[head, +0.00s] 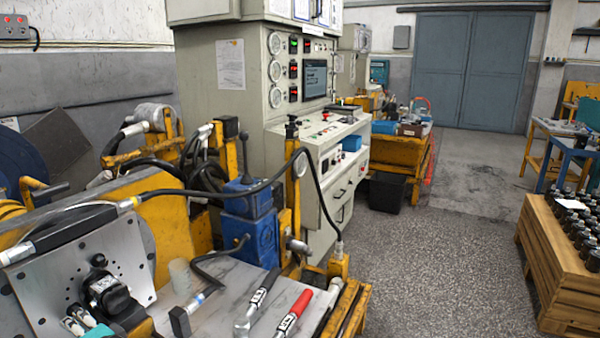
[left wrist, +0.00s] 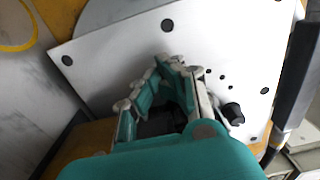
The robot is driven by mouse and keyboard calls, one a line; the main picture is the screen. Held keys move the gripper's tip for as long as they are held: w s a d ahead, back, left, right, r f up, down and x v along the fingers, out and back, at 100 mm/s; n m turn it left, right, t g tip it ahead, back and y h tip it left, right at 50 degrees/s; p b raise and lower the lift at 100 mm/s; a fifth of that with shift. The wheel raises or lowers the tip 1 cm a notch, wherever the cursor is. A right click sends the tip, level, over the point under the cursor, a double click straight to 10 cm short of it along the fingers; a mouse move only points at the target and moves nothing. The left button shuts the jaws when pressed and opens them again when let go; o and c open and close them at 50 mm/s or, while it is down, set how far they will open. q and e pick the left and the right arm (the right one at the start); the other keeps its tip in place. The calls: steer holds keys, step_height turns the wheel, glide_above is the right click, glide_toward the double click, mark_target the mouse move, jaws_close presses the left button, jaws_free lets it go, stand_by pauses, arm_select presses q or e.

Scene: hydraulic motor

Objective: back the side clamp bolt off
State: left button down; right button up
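A grey metal plate (head: 50,285) with several holes stands tilted at the lower left of the head view. A black motor body (head: 108,292) is in front of it. My left gripper (head: 78,322), teal with grey fingertips, is beside the motor at the bottom edge. In the left wrist view my left gripper (left wrist: 170,68) points at the plate (left wrist: 105,55). Its fingers lean towards each other; whether they hold anything is unclear. A small black knob (left wrist: 233,113) is right of the fingers, apart from them. I cannot single out the side clamp bolt. My right gripper is out of view.
A black bar (head: 75,228) with a hose crosses above the plate. A red-handled tool (head: 292,312) and a black-handled tool (head: 262,290) lie on the metal bench top (head: 225,290). A blue block (head: 250,235) stands behind.

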arm_select(q)
steer(key=shift+s+d+f, duration=0.15)
steer(key=shift+d+f, duration=0.05)
steer(key=shift+d, duration=0.05)
steer(key=shift+s+f, duration=0.1)
stand_by(0.4)
steer(key=shift+f, duration=0.1)
steer(key=p+v, duration=0.1)
steer(key=v, duration=0.4)
steer(key=shift+s, duration=0.3)
